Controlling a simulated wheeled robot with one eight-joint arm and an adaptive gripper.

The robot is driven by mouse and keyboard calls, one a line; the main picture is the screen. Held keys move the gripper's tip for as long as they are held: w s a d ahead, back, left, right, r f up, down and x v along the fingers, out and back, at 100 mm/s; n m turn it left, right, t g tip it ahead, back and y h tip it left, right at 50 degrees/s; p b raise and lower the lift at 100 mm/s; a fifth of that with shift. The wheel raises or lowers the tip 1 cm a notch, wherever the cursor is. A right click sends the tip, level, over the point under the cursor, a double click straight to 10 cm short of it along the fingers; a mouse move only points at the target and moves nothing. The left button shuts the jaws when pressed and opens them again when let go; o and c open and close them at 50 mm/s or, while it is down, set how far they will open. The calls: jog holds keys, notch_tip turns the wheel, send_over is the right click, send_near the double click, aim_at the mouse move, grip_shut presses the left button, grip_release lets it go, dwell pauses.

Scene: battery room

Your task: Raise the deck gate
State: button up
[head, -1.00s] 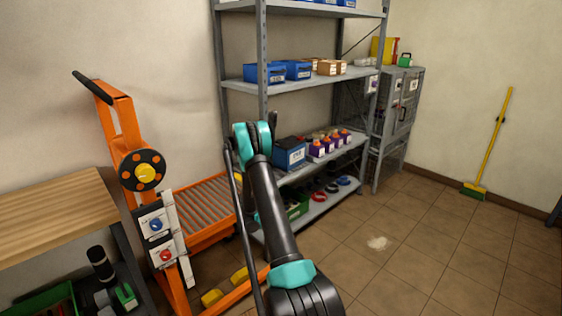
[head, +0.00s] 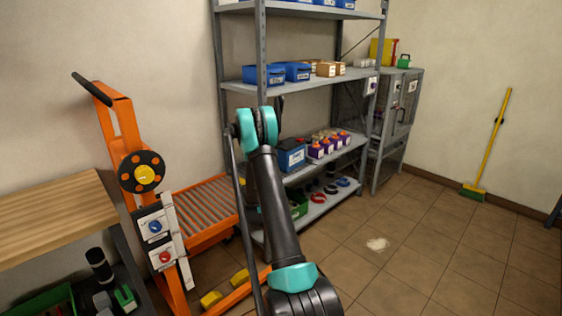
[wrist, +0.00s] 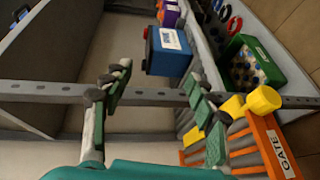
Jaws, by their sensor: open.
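The deck gate (wrist: 279,151) is an orange bar with a white "GATE" label at the lower right of the wrist view. A yellow knob (wrist: 262,99) sticks out beside it. Grey and orange rollers of the deck lie by it. The orange roller deck (head: 208,207) shows in the head view, left of my arm; the gate itself is hard to make out there. My gripper (wrist: 157,82) is open and empty in the wrist view. Its right finger overlaps the rollers in the picture, left of the knob; I cannot tell whether it touches.
Grey shelving (head: 264,85) with blue bins stands behind my arm. A blue box (wrist: 168,51) and a green crate (wrist: 250,66) are on its shelves. An orange lift frame (head: 130,130) and a wooden bench (head: 50,215) stand left.

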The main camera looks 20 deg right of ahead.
jog(key=s+d+r, duration=0.3)
jog(key=r, duration=0.6)
jog(key=shift+s+r, duration=0.15)
jog(key=shift+r, duration=0.2)
dwell(0.6)
dwell(0.3)
